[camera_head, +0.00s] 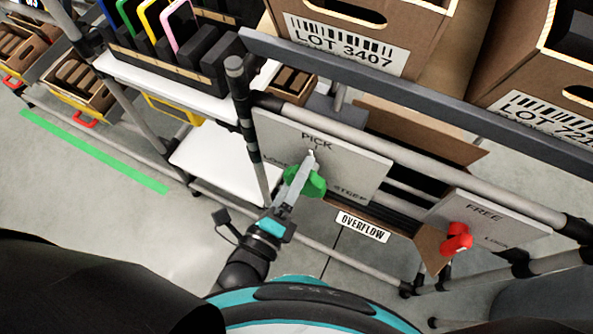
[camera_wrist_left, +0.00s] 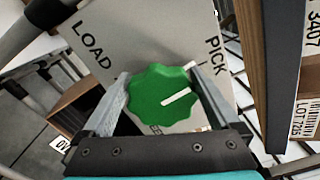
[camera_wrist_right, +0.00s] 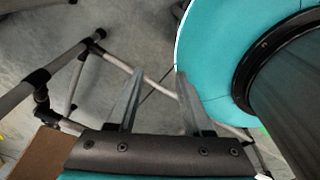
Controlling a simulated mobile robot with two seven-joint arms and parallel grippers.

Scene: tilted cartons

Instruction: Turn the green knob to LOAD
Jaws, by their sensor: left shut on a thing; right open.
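The green knob (camera_head: 312,184) sits on a grey panel (camera_head: 352,160) with PICK at the top, LOAD at the left and a partly readable label at the lower right. In the left wrist view, the knob (camera_wrist_left: 158,92) has a white pointer line toward the right, on the PICK side; LOAD is at the upper left. My left gripper (camera_head: 303,168) is shut on the knob, with one finger on each side of it (camera_wrist_left: 160,88). The label below the knob is mostly hidden. My right gripper (camera_wrist_right: 159,88) is open and empty, away from the panel; the head view does not show it.
A second panel (camera_head: 482,222) marked FREE has a red knob (camera_head: 456,238) at the right. An OVERFLOW label (camera_head: 363,226) is below the PICK panel. A grey rail (camera_head: 430,95) and tilted cartons (camera_head: 390,28) are above. A black post (camera_head: 243,110) stands left of the panel.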

